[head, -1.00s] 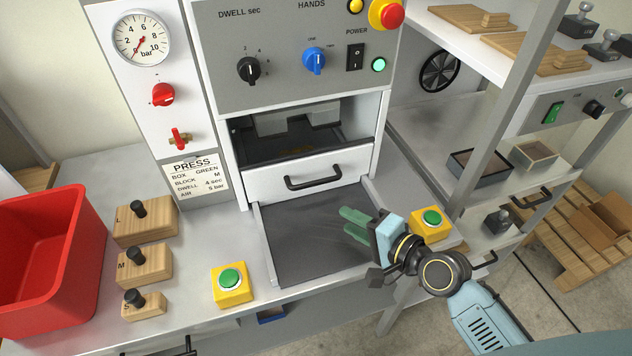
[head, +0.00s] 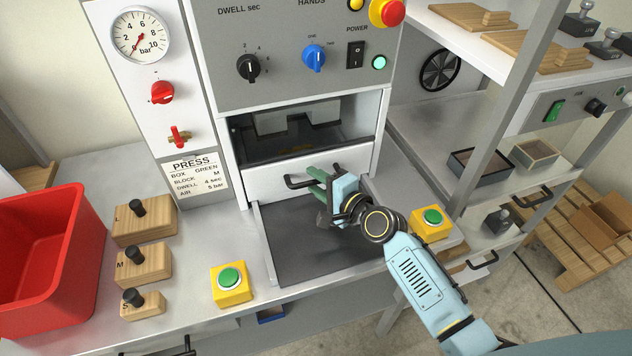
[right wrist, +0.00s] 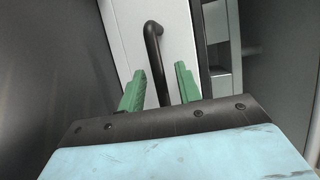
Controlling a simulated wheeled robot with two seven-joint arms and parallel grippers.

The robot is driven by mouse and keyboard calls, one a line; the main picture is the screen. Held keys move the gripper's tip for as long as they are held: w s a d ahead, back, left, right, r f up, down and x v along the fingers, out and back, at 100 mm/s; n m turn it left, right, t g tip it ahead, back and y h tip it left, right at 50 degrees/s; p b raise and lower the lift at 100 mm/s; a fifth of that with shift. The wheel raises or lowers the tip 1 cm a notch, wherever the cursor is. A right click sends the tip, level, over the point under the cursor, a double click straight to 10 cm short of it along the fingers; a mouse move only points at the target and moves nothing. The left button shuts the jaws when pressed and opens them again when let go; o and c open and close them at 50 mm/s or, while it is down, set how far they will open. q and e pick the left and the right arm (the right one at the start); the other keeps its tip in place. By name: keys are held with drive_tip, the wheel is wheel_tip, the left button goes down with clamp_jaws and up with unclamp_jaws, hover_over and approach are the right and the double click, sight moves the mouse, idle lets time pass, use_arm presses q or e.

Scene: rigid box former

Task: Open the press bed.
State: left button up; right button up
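The press bed is a white-fronted drawer (head: 270,178) low in the grey press, with a black bar handle (head: 298,182). Above its front there is a dark opening, and a dark tray surface (head: 300,250) lies in front of it. My right gripper (head: 315,181) is at the handle's right part, which it partly hides in the head view. In the right wrist view the green fingers (right wrist: 158,85) are apart, and the black handle (right wrist: 155,60) stands between them without visible contact on either side. My left gripper is not in view.
Two yellow boxes with green buttons, one on the left (head: 231,283) and one on the right (head: 431,222), flank the tray. Wooden blocks (head: 145,262) and a red bin (head: 50,260) stand on the left. A shelf post (head: 490,130) rises at the right.

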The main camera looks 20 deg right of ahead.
drive_tip(key=shift+w+a, duration=0.1)
drive_tip(key=shift+w, duration=0.15)
clamp_jaws()
drive_tip(key=shift+s, duration=0.15)
